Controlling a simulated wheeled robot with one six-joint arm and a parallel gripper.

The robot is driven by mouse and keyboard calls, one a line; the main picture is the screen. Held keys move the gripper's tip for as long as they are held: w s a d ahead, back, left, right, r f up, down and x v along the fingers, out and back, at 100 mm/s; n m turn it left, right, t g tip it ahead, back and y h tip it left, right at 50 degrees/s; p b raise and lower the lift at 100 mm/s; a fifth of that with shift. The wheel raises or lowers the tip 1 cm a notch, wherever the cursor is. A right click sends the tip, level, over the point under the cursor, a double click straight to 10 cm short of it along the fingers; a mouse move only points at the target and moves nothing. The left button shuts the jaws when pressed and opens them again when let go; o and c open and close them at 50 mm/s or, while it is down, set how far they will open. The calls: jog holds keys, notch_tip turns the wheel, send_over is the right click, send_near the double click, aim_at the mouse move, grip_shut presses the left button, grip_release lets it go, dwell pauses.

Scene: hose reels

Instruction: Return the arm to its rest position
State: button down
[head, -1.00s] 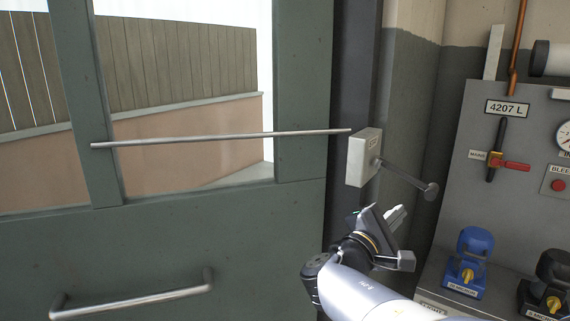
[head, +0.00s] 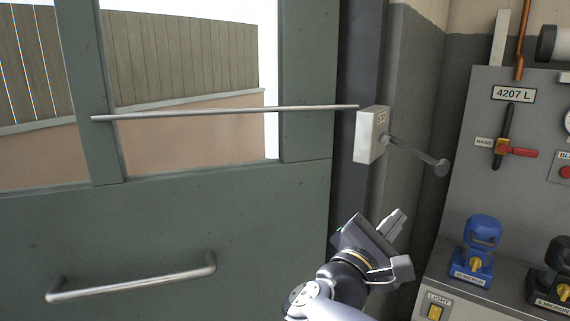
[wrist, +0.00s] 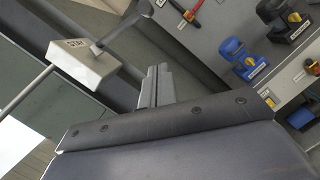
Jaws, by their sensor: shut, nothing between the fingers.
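My gripper (head: 398,243) is at the lower middle of the head view, in front of the door frame and below the grey latch box. It is shut and empty. In the wrist view the fingers (wrist: 156,85) lie together with nothing between them, apart from the latch box. My arm comes up from the bottom edge of the head view.
A green door (head: 200,200) with a long bar (head: 230,111) and a lower handle (head: 135,281) fills the left. The latch box (head: 370,135) has a lever (head: 420,157). At right, a panel (head: 480,190) holds a red-handled valve (head: 518,152) and blue unit (head: 478,245).

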jog(key=p+x, duration=0.1)
jog(key=x, duration=0.7)
jog(key=w+a+m+g+p, duration=0.3)
jog(key=w+a+m+p, duration=0.4)
jog(key=m, duration=0.7)
jog(key=shift+w+a+f+y+p, duration=0.2)
jog(key=shift+a+f+y+p, duration=0.1)
jog(key=shift+a+p, duration=0.4)
